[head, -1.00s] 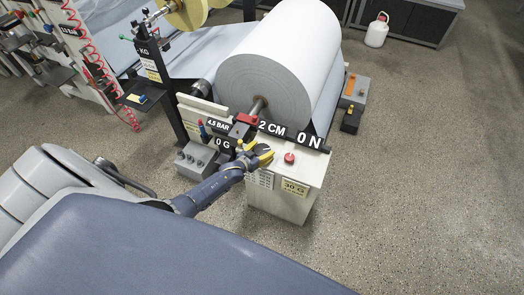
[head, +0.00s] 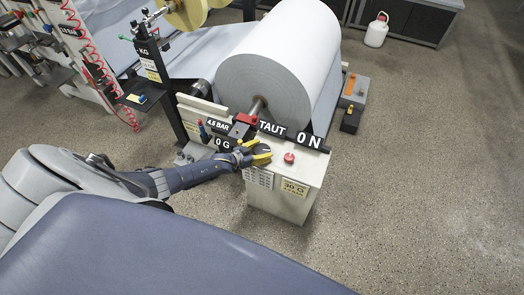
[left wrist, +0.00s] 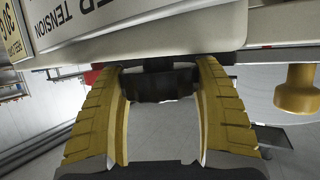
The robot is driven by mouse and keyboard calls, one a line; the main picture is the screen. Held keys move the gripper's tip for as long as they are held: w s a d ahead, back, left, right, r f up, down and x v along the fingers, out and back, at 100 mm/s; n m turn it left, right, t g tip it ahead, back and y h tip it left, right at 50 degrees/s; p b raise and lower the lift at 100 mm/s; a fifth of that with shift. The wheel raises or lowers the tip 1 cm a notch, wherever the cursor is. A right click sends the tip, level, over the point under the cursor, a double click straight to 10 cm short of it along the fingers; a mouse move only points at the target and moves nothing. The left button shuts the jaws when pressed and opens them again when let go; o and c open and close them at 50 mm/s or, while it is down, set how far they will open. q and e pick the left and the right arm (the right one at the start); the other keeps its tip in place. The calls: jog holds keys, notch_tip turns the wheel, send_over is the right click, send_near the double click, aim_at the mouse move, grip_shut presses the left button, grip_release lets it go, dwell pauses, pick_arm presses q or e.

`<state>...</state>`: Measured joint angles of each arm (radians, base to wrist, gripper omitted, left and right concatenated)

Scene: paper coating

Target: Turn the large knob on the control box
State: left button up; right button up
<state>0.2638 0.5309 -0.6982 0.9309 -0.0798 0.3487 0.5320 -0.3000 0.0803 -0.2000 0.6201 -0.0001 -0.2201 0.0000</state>
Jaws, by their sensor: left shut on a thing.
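The control box (head: 283,205) is a pale cabinet with a red button (head: 289,158) on top, standing in front of the large paper roll. My left gripper (head: 262,154), with yellow fingers, is at the left part of its top. In the left wrist view the two yellow fingers (left wrist: 160,85) are shut on a black knob (left wrist: 160,86), one finger on each side. In the head view the gripper mostly hides the knob. The sign above reads "TAUT". My right gripper is in neither view.
The white paper roll (head: 275,65) stands behind the box. A black post with labels (head: 150,65) is at the left. An orange and grey unit (head: 354,90) lies on the floor to the right. The floor at the right is open.

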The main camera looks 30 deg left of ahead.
pick_arm(q)
jog(key=shift+w+d+r, duration=0.1)
jog(key=shift+d, duration=0.05)
jog(key=o, duration=0.9)
jog(key=shift+s+a+r, duration=0.1)
jog(key=shift+s+a, duration=0.25)
jog(key=shift+s, duration=0.3)
jog(key=v, duration=1)
jog(key=shift+s+a+r, duration=0.15)
jog(key=shift+s+r, duration=0.05)
jog(key=shift+r, duration=0.05)
